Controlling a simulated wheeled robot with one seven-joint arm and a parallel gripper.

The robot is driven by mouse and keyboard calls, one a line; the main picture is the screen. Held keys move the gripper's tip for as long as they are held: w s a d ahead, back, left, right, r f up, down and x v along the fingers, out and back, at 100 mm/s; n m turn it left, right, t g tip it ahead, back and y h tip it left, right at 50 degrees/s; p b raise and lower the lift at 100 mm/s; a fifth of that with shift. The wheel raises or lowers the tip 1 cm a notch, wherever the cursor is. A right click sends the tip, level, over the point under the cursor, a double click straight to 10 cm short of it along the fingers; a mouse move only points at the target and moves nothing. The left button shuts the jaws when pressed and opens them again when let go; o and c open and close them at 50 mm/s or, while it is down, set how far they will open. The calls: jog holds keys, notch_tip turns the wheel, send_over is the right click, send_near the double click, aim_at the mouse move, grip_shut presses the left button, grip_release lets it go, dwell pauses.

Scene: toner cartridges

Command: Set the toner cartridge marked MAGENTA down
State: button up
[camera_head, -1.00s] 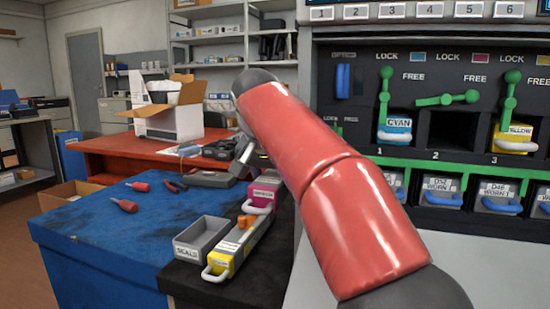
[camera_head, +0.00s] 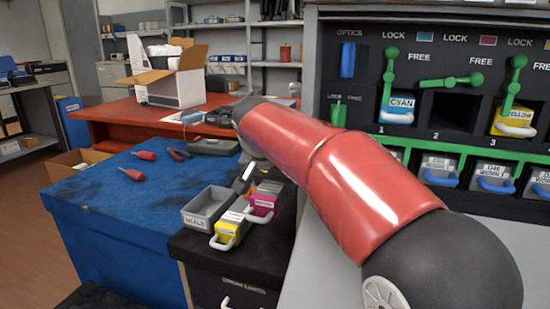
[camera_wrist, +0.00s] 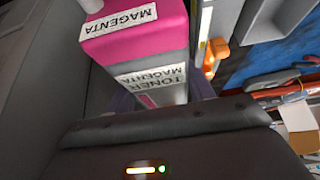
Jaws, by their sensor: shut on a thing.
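The magenta toner cartridge (camera_head: 263,204) is at the right side of the black cabinet top, beside the yellow-fronted cartridge (camera_head: 229,231). In the wrist view its pink body (camera_wrist: 135,40) carries labels reading MAGENTA and TONER MAGENTA. My gripper (camera_head: 246,180) is at the cartridge's far part, mostly hidden behind my arm. It is shut on the cartridge; the fingertips are largely covered in the wrist view. I cannot tell whether the cartridge's underside touches the cabinet top (camera_head: 205,247).
A grey SEALS tray (camera_head: 190,221) stands left of the yellow-fronted cartridge. The blue bench (camera_head: 100,205) holds screwdrivers. The printer rack at right has an empty slot 2 (camera_head: 446,112) between the cyan (camera_head: 398,106) and yellow (camera_head: 514,121) cartridges.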

jog(key=shift+s+f, duration=0.15)
jog(key=shift+f, duration=0.35)
jog(key=shift+s+f, duration=0.15)
jog(key=shift+f, duration=0.35)
jog(key=shift+f+b, duration=2.1)
jog(key=shift+f, duration=0.8)
jog(key=shift+f+b, duration=0.3)
jog(key=shift+f, duration=0.05)
jog(key=shift+f, duration=0.25)
jog(key=o, duration=1.4)
jog(key=shift+o, duration=1.3)
jog(key=shift+f, duration=0.1)
